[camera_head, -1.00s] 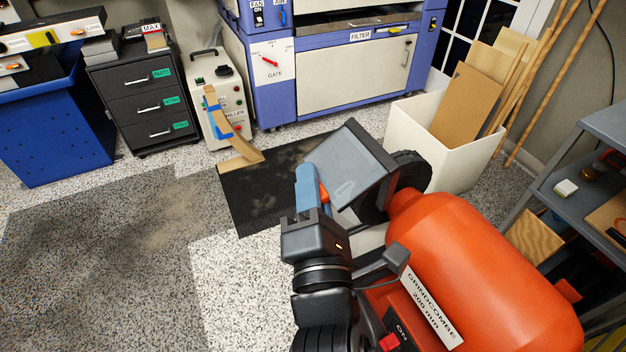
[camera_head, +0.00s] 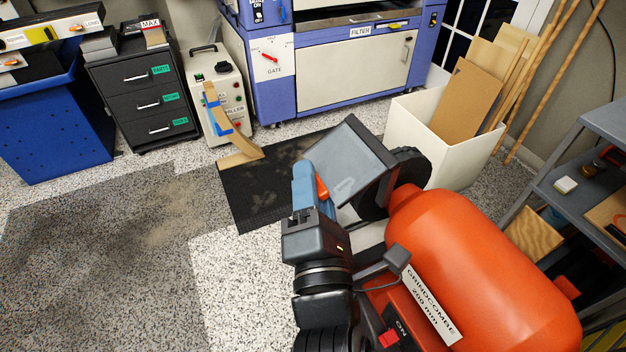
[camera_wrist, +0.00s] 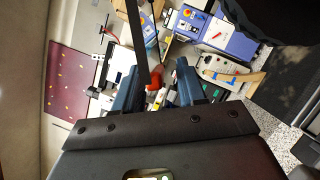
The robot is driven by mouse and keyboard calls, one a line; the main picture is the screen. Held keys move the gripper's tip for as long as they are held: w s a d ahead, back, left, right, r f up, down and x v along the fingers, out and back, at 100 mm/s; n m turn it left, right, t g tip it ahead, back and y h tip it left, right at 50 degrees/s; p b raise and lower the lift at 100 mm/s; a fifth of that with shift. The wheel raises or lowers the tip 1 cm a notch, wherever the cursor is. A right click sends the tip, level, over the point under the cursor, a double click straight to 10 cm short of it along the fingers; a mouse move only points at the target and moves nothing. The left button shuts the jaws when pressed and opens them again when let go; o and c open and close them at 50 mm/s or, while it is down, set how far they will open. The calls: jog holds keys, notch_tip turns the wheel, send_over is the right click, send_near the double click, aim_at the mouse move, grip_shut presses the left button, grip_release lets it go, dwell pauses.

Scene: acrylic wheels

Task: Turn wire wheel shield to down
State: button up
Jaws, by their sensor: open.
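The orange bench grinder (camera_head: 475,255) stands at the lower right, with a dark wheel housing (camera_head: 408,170) at its far end. A grey, see-through-looking shield panel (camera_head: 352,160) is tilted up in front of that housing. A small orange-red tab (camera_head: 321,187) sits at the shield's left edge. My gripper (camera_head: 304,178) has its blue fingers beside this tab. In the wrist view, the orange-red tab (camera_wrist: 155,82) shows between the two spread fingers of my gripper (camera_wrist: 158,72). The fingers are open; I cannot tell whether either touches the tab.
The grinder's red switch (camera_head: 388,338) is near my arm. A white bin (camera_head: 405,125) with boards stands behind the shield. A blue cabinet machine (camera_head: 350,80) is at the back, a grey shelf (camera_head: 565,180) at the right. The floor at the left is open.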

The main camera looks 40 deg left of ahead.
jog(key=v, duration=0.7)
jog(key=shift+s+d, duration=0.1)
dwell(0.5)
